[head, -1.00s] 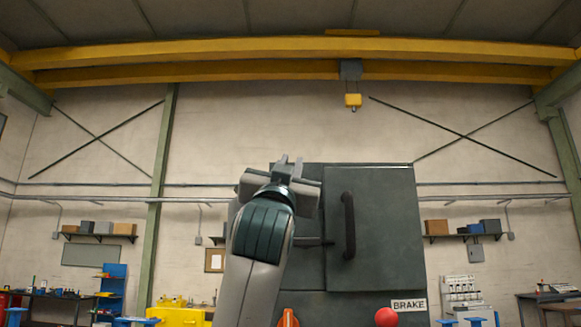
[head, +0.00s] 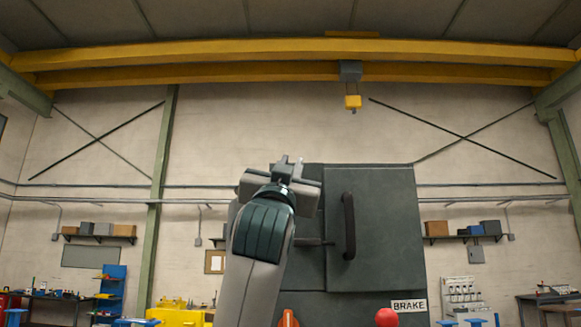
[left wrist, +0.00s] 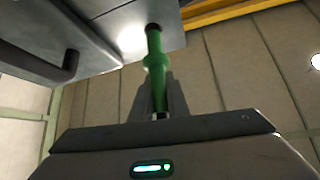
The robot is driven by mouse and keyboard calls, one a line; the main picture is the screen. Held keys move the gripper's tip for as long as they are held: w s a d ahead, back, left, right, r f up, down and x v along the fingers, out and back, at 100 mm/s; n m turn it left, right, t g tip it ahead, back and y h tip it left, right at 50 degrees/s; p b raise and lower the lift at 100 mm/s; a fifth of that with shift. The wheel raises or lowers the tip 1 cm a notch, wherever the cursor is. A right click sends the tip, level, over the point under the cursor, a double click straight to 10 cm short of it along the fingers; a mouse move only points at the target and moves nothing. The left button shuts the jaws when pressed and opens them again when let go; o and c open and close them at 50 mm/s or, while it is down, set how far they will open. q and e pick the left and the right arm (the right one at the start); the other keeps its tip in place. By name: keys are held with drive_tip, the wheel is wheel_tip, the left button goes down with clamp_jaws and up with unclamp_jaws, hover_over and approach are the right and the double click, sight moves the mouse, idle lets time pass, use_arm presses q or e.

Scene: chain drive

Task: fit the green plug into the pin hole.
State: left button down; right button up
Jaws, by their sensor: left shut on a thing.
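The green plug (left wrist: 156,62) is held upright between the fingers of my left gripper (left wrist: 161,98), which is shut on it. The plug has a wider collar partway along and a narrower upper end. In the left wrist view that end meets a dark round spot, seemingly the pin hole (left wrist: 152,26), in the grey machine surface. I cannot tell how deep the end sits in it. In the head view my left gripper (head: 292,171) is in front of the grey machine cabinet (head: 385,225); the plug and hole cannot be made out there. My right gripper is not in view.
The cabinet has a dark curved handle (head: 348,226), also in the left wrist view (left wrist: 66,62). A red ball-shaped knob (head: 387,317) sits below it by a BRAKE label (head: 409,305). An orange part (head: 288,318) stands low beside my arm. Benches and shelves are far behind.

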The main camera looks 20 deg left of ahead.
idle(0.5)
use_arm(q)
drive_tip(key=shift+w+a+p, duration=0.25)
drive_tip(key=shift+w+p, duration=0.05)
drive_tip(key=shift+w, duration=0.5)
drive_tip(key=shift+w+a+p, duration=0.2)
drive_tip(key=shift+w+p, duration=0.1)
drive_tip(key=shift+w, duration=0.45)
drive_tip(key=shift+w+a+p, duration=0.25)
drive_tip(key=shift+w+p, duration=0.05)
drive_tip(key=shift+w, duration=0.5)
drive_tip(key=c, duration=1.6)
unclamp_jaws()
drive_tip(key=shift+c, duration=0.2)
drive_tip(key=shift+b+v, duration=0.6)
drive_tip(key=shift+v, duration=0.15)
drive_tip(key=b+v, duration=0.8)
drive_tip(key=v, duration=0.7)
drive_tip(key=shift+s+f, duration=0.3)
